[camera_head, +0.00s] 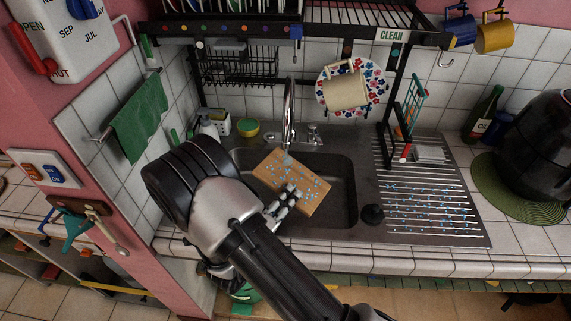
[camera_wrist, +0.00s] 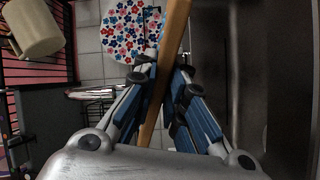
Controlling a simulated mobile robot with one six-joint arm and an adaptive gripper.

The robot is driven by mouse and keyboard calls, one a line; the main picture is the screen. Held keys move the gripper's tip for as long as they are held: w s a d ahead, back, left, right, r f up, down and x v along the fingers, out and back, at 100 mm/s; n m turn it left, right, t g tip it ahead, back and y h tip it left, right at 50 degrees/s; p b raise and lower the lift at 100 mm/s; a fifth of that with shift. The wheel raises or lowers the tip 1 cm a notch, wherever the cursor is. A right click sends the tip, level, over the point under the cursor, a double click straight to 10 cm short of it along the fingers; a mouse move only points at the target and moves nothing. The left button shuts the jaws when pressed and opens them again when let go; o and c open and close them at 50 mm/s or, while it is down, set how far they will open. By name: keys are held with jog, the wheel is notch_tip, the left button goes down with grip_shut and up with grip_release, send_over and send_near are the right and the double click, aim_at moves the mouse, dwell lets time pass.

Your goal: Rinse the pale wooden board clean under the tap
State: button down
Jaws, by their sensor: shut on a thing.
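The pale wooden board (camera_head: 309,191) is tilted over the dark sink basin (camera_head: 345,210), with blue-white droplets scattered over its face. My gripper (camera_head: 290,197) is shut on the board near its lower left edge. In the wrist view the board (camera_wrist: 172,50) shows edge-on between the blue-padded fingers of my gripper (camera_wrist: 160,90). The chrome tap (camera_head: 290,112) stands behind the sink, and its spout end is just above the board's upper left part. I cannot tell whether water is running. My arm hides the basin's left side.
A ribbed drainboard (camera_head: 430,205) with droplets lies right of the sink, beside a black plug (camera_head: 372,214). A dish rack (camera_head: 240,65) hangs above. A flowered plate (camera_head: 376,90) and a cream mug (camera_head: 345,91) hang behind. A green bottle (camera_head: 483,115) stands at right.

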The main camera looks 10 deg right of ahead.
jog(key=shift+s+a+p, duration=0.2)
jog(key=shift+s+p, duration=0.05)
jog(key=shift+s, duration=1.45)
jog(key=shift+s+a+p, duration=0.15)
jog(key=shift+s+p, duration=0.1)
jog(key=shift+s, duration=1.45)
jog(key=s+r+p, duration=0.4)
jog(key=s, duration=0.1)
jog(key=shift+a, duration=0.25)
